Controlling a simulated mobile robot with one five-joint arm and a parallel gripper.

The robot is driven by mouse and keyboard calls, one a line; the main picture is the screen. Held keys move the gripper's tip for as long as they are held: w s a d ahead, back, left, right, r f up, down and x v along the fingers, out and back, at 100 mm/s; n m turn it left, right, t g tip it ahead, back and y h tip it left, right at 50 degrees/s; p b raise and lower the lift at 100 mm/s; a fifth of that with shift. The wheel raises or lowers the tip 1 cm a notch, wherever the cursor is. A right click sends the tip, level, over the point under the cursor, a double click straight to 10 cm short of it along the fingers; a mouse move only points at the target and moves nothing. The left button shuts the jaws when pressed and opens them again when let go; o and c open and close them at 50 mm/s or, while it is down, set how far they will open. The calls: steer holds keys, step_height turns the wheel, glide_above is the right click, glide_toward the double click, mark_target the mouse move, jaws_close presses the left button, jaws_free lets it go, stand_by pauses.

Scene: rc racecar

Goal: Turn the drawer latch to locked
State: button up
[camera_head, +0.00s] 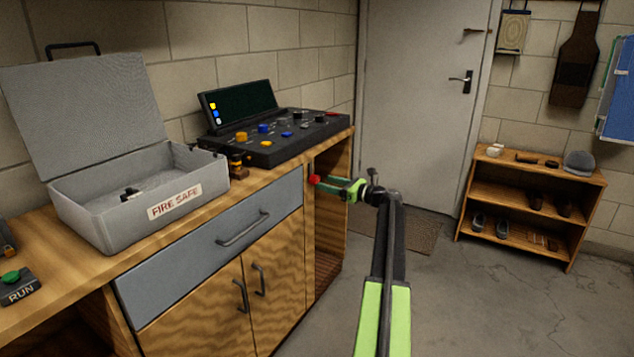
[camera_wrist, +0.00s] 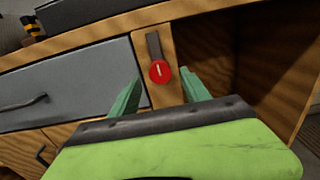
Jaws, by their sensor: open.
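The drawer latch shows in the wrist view as a red round knob (camera_wrist: 160,72) with a pale line on its face and a dark bar (camera_wrist: 153,46) reaching up from it. It sits on the wooden post right of the grey drawer (camera_wrist: 80,84). In the head view the red knob (camera_head: 314,180) shows just beyond my gripper (camera_head: 322,185). In the wrist view the two green fingers of my gripper (camera_wrist: 162,82) stand apart, one on each side of the knob. Nothing is held. I cannot tell whether a finger touches the knob. The drawer (camera_head: 225,240) looks closed.
A grey fire safe (camera_head: 190,205) with its lid raised and a black control console (camera_head: 285,140) stand on the bench. An open shelf bay lies right of the post. A low shoe shelf (camera_head: 530,180) stands by the door.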

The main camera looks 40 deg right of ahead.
mark_target(318, 180)
steer(key=x, duration=0.4)
steer(key=shift+w, duration=0.3)
jaws_close()
